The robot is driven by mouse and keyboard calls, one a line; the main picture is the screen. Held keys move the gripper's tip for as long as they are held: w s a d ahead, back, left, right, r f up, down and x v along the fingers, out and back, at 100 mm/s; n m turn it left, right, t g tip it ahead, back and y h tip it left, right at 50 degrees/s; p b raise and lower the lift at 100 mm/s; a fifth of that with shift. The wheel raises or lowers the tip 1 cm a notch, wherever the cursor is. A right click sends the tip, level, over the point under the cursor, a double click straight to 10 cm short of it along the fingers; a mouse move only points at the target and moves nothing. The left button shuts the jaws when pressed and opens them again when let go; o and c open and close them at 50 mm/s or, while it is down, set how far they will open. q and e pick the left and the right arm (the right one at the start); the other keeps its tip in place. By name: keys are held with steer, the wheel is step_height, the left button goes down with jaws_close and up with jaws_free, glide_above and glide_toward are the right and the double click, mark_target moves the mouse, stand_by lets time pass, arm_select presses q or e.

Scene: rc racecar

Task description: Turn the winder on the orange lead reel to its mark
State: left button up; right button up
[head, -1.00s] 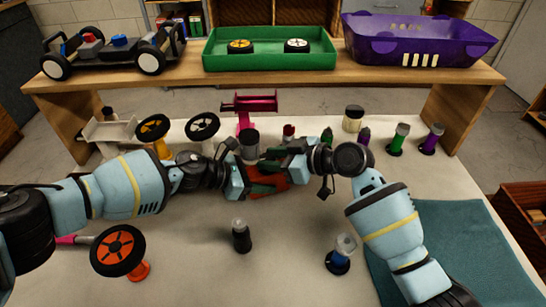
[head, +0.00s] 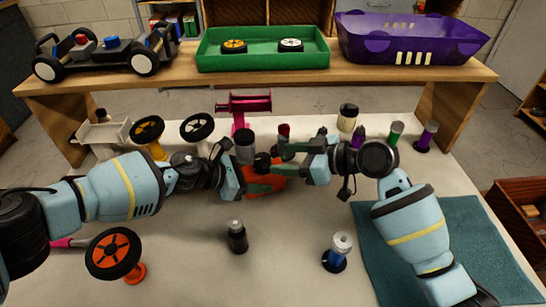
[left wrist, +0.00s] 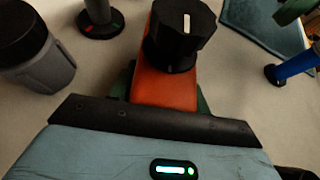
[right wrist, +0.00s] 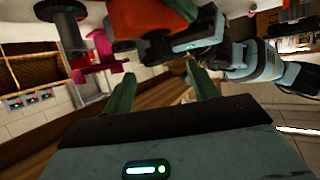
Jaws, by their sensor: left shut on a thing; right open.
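The orange lead reel (head: 268,186) is held by my left gripper (head: 258,178) near the middle of the table. In the left wrist view its orange body (left wrist: 165,92) sits between the jaws, with a black winder knob (left wrist: 180,38) on top carrying a white line. The winder (head: 262,162) is small and dark in the head view. The reel's mark is not clearly visible. My right gripper (head: 290,160) is open and apart from the winder, just right of it. In the right wrist view its fingers (right wrist: 162,88) are empty, with the orange body (right wrist: 145,16) above them.
A grey black-capped bottle (head: 245,150) and a pink stand (head: 240,108) are close behind the reel. A wooden shelf (head: 300,82) spans the back.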

steer(key=v, duration=0.6)
steer(key=shift+d, duration=0.2)
steer(key=shift+s+r, duration=0.1)
steer(key=shift+s, duration=0.05)
arm_select(q)
steer(key=o, duration=1)
steer(key=v, duration=1.2)
